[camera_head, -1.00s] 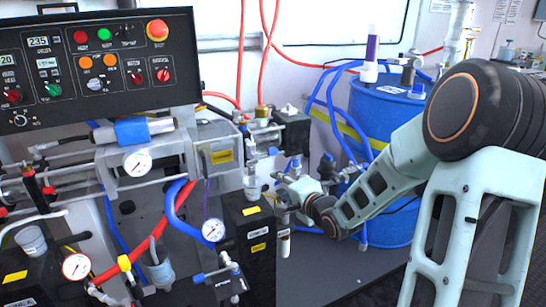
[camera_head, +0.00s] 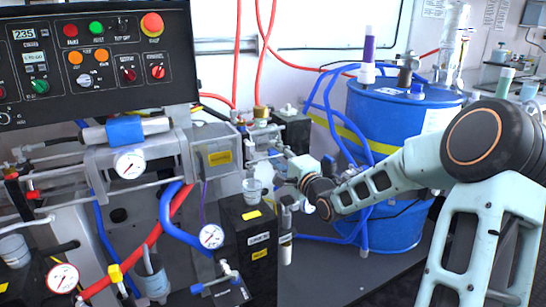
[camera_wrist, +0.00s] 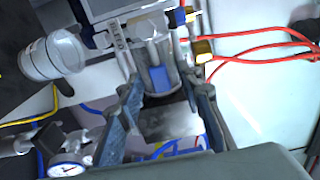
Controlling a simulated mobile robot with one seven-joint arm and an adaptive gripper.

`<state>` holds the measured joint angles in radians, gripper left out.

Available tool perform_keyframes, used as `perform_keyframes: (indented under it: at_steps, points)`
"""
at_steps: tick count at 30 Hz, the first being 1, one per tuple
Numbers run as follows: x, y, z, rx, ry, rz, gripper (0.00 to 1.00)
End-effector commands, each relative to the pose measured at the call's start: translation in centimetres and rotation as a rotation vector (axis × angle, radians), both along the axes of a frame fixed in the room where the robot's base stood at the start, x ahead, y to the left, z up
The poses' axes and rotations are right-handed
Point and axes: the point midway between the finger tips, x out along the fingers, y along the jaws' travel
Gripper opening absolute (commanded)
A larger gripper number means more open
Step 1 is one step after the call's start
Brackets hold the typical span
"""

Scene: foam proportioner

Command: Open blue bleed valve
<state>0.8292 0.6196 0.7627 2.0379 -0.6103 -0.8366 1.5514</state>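In the wrist view a small blue valve part (camera_wrist: 159,79) sits on a grey cylindrical fitting, between and slightly beyond the fingertips. I take it for the blue bleed valve, but cannot be sure. My gripper (camera_wrist: 168,92) is open, with a finger on each side of the fitting and a visible gap between them. Contact cannot be told. In the head view my gripper (camera_head: 282,170) is beside the machine, near the clear cup on the black block; its fingertips are small and partly hidden there. A blue-handled valve (camera_head: 214,281) also shows low in front of the machine.
A black control panel (camera_head: 95,62) stands above the machine at left. A blue drum (camera_head: 385,115) stands behind my arm. Red hoses (camera_wrist: 262,47) run right of the fingers, and a gauge (camera_wrist: 66,165) is at lower left. Dark floor (camera_head: 335,278) is clear at front.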

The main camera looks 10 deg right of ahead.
Motion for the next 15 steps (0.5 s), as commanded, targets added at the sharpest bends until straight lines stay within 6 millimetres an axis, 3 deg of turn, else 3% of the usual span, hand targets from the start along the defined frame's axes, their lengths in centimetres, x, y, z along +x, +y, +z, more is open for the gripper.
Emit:
perform_keyframes:
  at_steps: [6, 15]
  points:
    - [1.8, 0.6, -0.1, -0.001, 0.0, 0.0, 0.33]
    - [2.1, 0.7, 0.0, -0.001, 0.001, 0.0, 0.33]
